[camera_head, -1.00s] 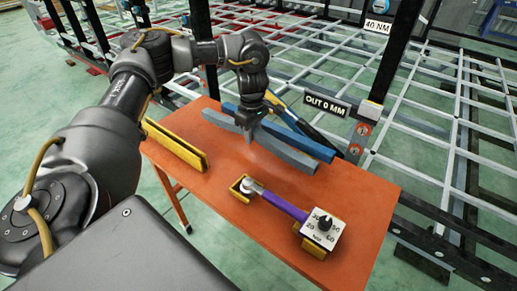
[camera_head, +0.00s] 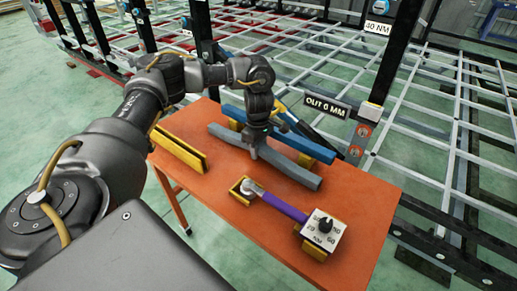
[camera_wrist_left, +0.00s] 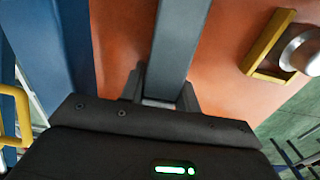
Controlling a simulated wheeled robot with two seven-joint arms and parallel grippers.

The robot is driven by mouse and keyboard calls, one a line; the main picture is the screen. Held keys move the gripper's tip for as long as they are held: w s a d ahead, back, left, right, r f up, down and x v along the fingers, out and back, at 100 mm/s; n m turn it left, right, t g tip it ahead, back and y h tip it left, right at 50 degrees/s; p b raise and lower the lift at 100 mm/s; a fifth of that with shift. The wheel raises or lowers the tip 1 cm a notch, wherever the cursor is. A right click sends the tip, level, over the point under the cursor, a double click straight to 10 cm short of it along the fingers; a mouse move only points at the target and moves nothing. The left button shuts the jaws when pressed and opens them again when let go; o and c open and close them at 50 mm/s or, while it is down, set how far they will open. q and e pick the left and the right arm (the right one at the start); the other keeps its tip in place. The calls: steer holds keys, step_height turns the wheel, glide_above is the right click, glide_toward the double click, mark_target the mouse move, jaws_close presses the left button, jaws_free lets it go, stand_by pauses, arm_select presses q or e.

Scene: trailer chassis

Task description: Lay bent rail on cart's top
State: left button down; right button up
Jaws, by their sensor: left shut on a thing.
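The bent grey-blue rail (camera_head: 293,171) is over the orange cart's top (camera_head: 350,208), in front of a brighter blue rail (camera_head: 291,135) and roughly alongside it. My left gripper (camera_head: 254,149) points down, shut on the bent rail near its middle. In the left wrist view, the rail (camera_wrist_left: 181,45) runs up between the two fingers (camera_wrist_left: 160,95), with the blue rail (camera_wrist_left: 62,50) to its left. I cannot tell whether the bent rail touches the cart's top. My right gripper is not in view.
The blue rail rests on yellow holders (camera_head: 315,153). An empty-looking yellow channel (camera_head: 178,148) stands at the left edge. A purple-handled torque wrench (camera_head: 284,207) lies in yellow holders in front, by a white dial box (camera_head: 323,230). Black posts and a chassis grid (camera_head: 440,115) stand behind.

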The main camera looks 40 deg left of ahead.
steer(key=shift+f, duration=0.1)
arm_select(q)
steer(key=c, duration=1)
jaws_free()
steer(key=shift+f, duration=0.1)
steer(key=shift+r, duration=0.4)
step_height(320, 180, up, 11)
steer(key=shift+f+p, duration=0.2)
steer(key=shift+p, duration=0.55)
steer(key=shift+r, duration=0.45)
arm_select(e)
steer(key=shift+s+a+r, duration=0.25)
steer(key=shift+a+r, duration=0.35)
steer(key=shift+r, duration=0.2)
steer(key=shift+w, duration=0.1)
